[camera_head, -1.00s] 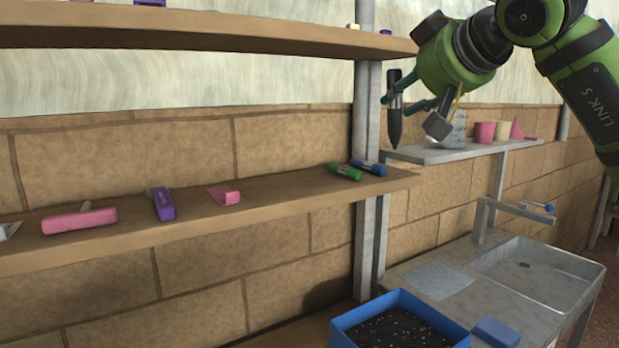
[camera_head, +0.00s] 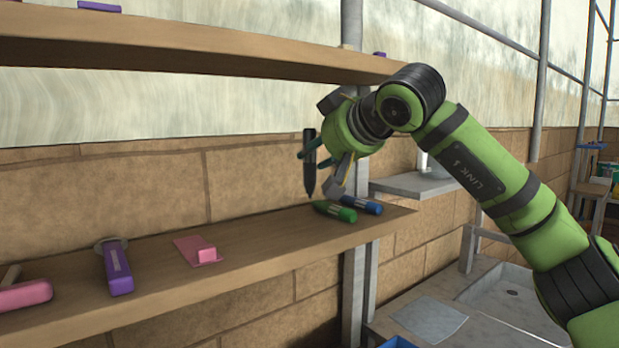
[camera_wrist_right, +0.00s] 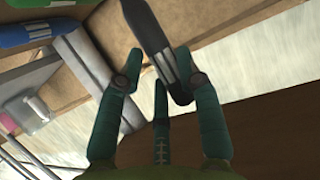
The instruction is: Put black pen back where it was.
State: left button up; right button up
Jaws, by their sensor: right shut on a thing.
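The black pen (camera_head: 309,165) is held upright, tip down, in my right gripper (camera_head: 320,163). Its tip hangs just above the middle wooden shelf (camera_head: 240,250), close to the left of the green pen (camera_head: 334,211); I cannot tell whether it touches the shelf. The green pen and the blue pen (camera_head: 362,204) lie side by side near the shelf's right end. In the right wrist view the black pen (camera_wrist_right: 150,35) sits between the teal fingers, and the blue and green pens show at upper left. My left gripper is not in view.
A pink block on a pink sheet (camera_head: 200,250), a purple tool (camera_head: 115,268) and a pink-handled tool (camera_head: 25,294) lie further left on the shelf. An upper shelf (camera_head: 200,45) hangs above. A metal post (camera_head: 354,270) stands at the shelf's right end.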

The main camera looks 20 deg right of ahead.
aim_at(312, 178)
jog(key=shift+w+a+f, duration=0.35)
jog(key=shift+w+a, duration=0.1)
jog(key=shift+w, duration=0.05)
jog(key=shift+w+a+f, duration=0.15)
notch_tip(312, 178, down, 3)
jog(key=shift+f, duration=0.6)
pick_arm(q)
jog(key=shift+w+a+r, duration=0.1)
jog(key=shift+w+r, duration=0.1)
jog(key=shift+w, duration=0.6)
pick_arm(e)
jog(key=o, duration=0.9)
jog(key=shift+o, duration=0.2)
pick_arm(q)
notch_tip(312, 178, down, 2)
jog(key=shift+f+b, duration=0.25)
jog(key=shift+b, duration=0.95)
pick_arm(e)
jog(key=v, duration=1.2)
